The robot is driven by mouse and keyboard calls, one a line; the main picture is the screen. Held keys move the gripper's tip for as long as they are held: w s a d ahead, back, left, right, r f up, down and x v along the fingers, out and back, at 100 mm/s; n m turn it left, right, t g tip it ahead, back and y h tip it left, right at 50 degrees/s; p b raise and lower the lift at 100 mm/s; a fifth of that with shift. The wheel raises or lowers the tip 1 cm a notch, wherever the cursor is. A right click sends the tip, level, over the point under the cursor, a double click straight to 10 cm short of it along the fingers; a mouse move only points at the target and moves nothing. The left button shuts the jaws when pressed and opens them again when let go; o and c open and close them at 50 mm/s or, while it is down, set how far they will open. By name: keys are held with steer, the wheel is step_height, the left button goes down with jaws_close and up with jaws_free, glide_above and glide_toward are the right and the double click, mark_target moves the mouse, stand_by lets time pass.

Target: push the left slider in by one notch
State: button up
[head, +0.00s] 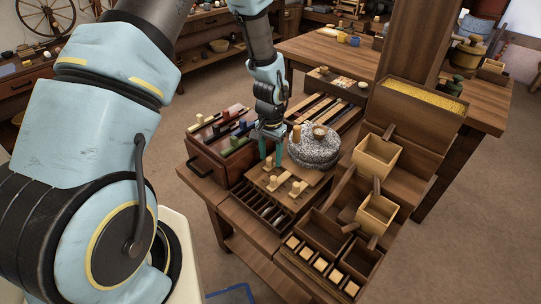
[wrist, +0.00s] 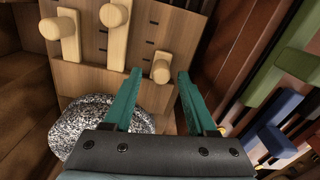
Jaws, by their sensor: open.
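The pale wooden board with the sliders (head: 262,196) lies low in front of the stone quern; its slotted face with dark notch marks also shows in the wrist view (wrist: 93,75). The wrist view shows three pale sliders: one at the left (wrist: 60,24), one in the middle (wrist: 115,15) and one at the right (wrist: 161,71). The right one there appears to be the left slider of the head view, where my gripper seems to hide it. My gripper (head: 270,163) is open and empty, pointing down. In the wrist view that slider shows between the fingertips; contact is unclear.
The grey speckled quern (head: 314,150) stands close behind the board to the right. A rack with coloured blocks (head: 228,139) stands close to its left. Open wooden bins (head: 378,157) and a slotted tray (head: 256,212) crowd the right and front.

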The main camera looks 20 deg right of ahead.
mark_target(271, 158)
steer(key=shift+r, duration=0.1)
step_height(271, 158, up, 11)
steer(key=b, duration=0.1)
steer(key=shift+f+b, duration=0.2)
steer(key=shift+b, duration=0.1)
stand_by(0.3)
steer(key=s+a+r+n, duration=0.1)
steer(key=a+r+n, duration=0.2)
steer(key=a, duration=0.6)
steer(key=s+a+r+n+t, duration=0.1)
steer(key=s+a+r+n, duration=0.1)
steer(key=a, duration=0.8)
steer(key=s+a+r+n, duration=0.2)
steer(key=a+r+n, duration=0.2)
steer(key=a, duration=0.5)
steer(key=shift+s+a+r+n+t, duration=0.2)
steer(key=shift+r+n+t, duration=0.1)
steer(key=shift+r, duration=0.45)
